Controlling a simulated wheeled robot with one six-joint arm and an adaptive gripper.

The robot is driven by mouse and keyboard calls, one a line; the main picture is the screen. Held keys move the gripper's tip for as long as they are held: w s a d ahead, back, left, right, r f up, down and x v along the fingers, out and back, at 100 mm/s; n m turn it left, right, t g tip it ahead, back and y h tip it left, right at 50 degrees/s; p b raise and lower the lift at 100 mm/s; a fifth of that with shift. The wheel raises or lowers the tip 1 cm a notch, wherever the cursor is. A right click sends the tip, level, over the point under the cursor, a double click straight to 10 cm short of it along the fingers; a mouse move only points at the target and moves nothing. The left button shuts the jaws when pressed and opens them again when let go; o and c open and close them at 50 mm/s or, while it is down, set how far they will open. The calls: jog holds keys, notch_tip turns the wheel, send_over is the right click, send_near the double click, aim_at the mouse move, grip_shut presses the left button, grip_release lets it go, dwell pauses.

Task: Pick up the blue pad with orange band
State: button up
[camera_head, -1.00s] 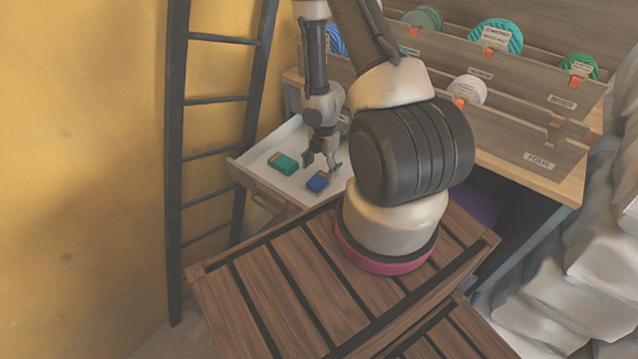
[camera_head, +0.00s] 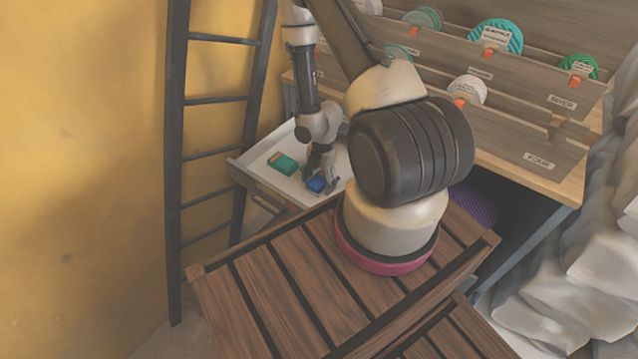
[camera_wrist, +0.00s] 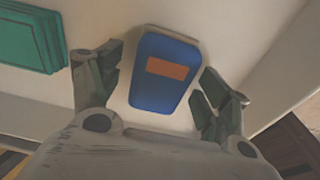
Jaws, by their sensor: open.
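The blue pad with the orange band (camera_head: 316,184) lies in the open white drawer. In the wrist view the blue pad (camera_wrist: 163,82) sits between my two open fingers, its orange band facing the camera. My gripper (camera_head: 320,178) is down in the drawer around the pad. The wrist view shows both fingers of my gripper (camera_wrist: 160,85) apart, with a narrow gap on each side of the pad. The head view does not show clearly whether a finger touches it.
A green pad stack (camera_head: 283,163) lies in the drawer (camera_head: 262,178) left of the blue pad; it also shows in the wrist view (camera_wrist: 30,40). The drawer wall is close on the right. A ladder (camera_head: 175,160) stands at left, a slatted wooden surface (camera_head: 290,275) in front.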

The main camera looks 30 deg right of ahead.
jog(key=shift+f, duration=0.15)
jog(key=c, duration=1.2)
